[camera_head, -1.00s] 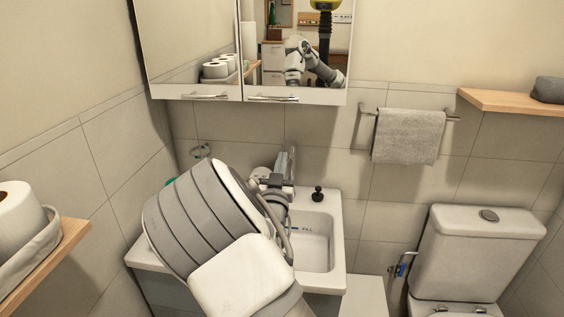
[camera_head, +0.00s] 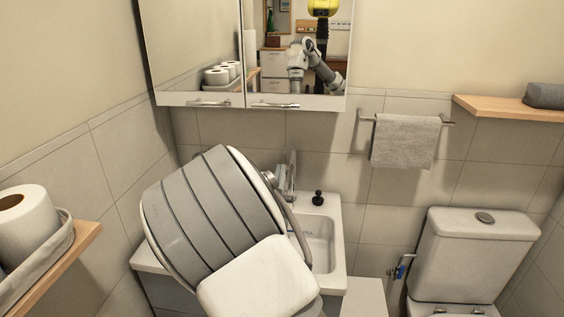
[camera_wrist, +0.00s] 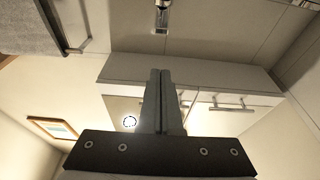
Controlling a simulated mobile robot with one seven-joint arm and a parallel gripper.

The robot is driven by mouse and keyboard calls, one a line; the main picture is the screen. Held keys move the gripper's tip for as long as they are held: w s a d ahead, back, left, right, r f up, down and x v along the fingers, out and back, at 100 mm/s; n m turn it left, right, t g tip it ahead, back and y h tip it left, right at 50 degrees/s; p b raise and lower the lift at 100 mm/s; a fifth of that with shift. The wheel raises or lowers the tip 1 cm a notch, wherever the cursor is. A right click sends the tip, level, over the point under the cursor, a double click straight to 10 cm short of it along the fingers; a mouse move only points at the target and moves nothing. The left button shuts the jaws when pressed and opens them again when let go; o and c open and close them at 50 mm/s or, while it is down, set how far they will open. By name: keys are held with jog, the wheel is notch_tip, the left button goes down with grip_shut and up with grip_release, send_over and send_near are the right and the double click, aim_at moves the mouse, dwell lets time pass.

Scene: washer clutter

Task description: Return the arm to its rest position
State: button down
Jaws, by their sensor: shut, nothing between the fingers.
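My gripper (camera_wrist: 160,72) shows in the wrist view with its two dark fingers side by side and shut, nothing between them. It points toward the wall and mirror cabinet (camera_wrist: 195,95), apart from both. In the head view my bulky grey and white arm fills the lower middle, in front of the sink (camera_head: 326,245), and hides the gripper. The faucet (camera_head: 291,172) stands just beyond the arm; it also shows at the top of the wrist view (camera_wrist: 162,14).
The mirror cabinet (camera_head: 196,100) hangs above the sink. A wooden shelf (camera_head: 62,262) with paper rolls (camera_head: 25,222) juts in at left. Another shelf (camera_head: 510,108) is at upper right.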

jog(key=s+d+r+m+g+y+p, duration=0.2)
jog(key=s+d+r+g+p, duration=0.15)
jog(key=s+d+g, duration=0.4)
jog(key=s+d+r+g+p, duration=0.1)
jog(key=s+d, duration=0.3)
jog(key=s, duration=0.5)
jog(key=s+d+r+n+g+p, duration=0.1)
jog(key=s+d+r+g, duration=0.2)
jog(key=s, duration=0.5)
jog(key=s+d+r+n+g+h+p, duration=0.1)
jog(key=s+d+g, duration=0.3)
jog(key=s, duration=0.5)
jog(key=shift+s+d+r+p, duration=0.4)
jog(key=shift+d+r, duration=0.4)
jog(key=shift+d, duration=0.2)
jog(key=shift+a+n, duration=0.15)
jog(key=shift+n, duration=0.15)
